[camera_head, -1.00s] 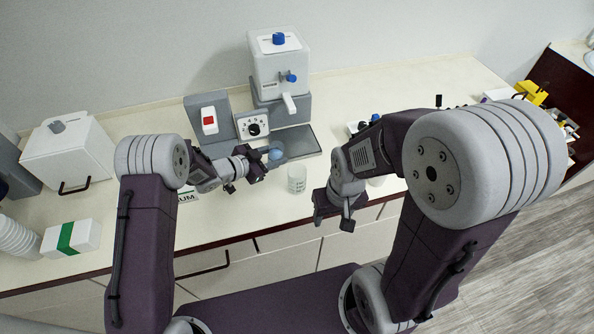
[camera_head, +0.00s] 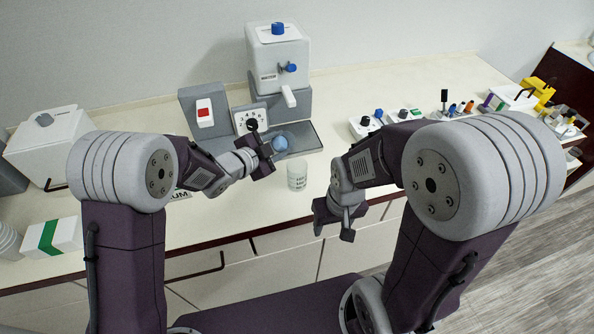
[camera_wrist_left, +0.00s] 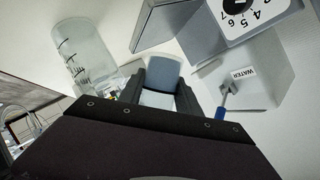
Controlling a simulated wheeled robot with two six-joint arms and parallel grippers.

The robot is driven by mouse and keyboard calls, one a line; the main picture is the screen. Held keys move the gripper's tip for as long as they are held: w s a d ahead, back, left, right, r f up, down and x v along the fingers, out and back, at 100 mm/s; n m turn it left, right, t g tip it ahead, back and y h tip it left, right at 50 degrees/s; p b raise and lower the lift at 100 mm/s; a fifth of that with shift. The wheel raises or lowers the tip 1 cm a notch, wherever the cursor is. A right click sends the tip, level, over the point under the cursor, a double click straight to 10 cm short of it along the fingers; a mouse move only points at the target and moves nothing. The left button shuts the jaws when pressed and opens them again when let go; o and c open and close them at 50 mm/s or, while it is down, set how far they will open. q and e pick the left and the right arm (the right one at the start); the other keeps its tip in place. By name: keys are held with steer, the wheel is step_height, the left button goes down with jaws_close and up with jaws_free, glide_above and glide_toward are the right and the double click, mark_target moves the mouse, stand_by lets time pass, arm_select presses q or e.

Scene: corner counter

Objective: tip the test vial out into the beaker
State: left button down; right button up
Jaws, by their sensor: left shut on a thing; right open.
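The clear beaker (camera_head: 297,176) stands upright on the counter near the front edge, with dark marks on its side. It also shows in the left wrist view (camera_wrist_left: 84,50), left of the jaws. My left gripper (camera_head: 266,157) is behind and left of the beaker, apart from it. In the left wrist view, the gripper (camera_wrist_left: 165,98) is shut on the test vial (camera_wrist_left: 163,72), a translucent grey-blue piece between the fingers. My right gripper (camera_head: 336,218) is open and empty, in front and right of the beaker.
Behind the left gripper stand a white machine (camera_head: 279,65) on a grey base, a dial box (camera_head: 243,121) and a red-switch panel (camera_head: 204,112). A round blue thing (camera_head: 280,144) is close to the gripper. Small knobbed items (camera_head: 364,124) lie right.

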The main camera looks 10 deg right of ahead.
arm_select(q)
steer(key=shift+w+f, duration=0.1)
steer(key=shift+b, duration=0.5)
steer(key=shift+f+m+b, duration=0.15)
steer(key=shift+m+b, duration=0.15)
steer(key=shift+b, duration=0.05)
steer(key=shift+t, duration=0.3)
steer(key=shift+r, duration=0.2)
steer(key=shift+r+m+b, duration=0.1)
steer(key=shift+m+b, duration=0.2)
steer(key=shift+b, duration=0.3)
steer(key=shift+r+b, duration=0.1)
steer(key=shift+b, duration=0.2)
steer(key=shift+m+t+y, duration=0.3)
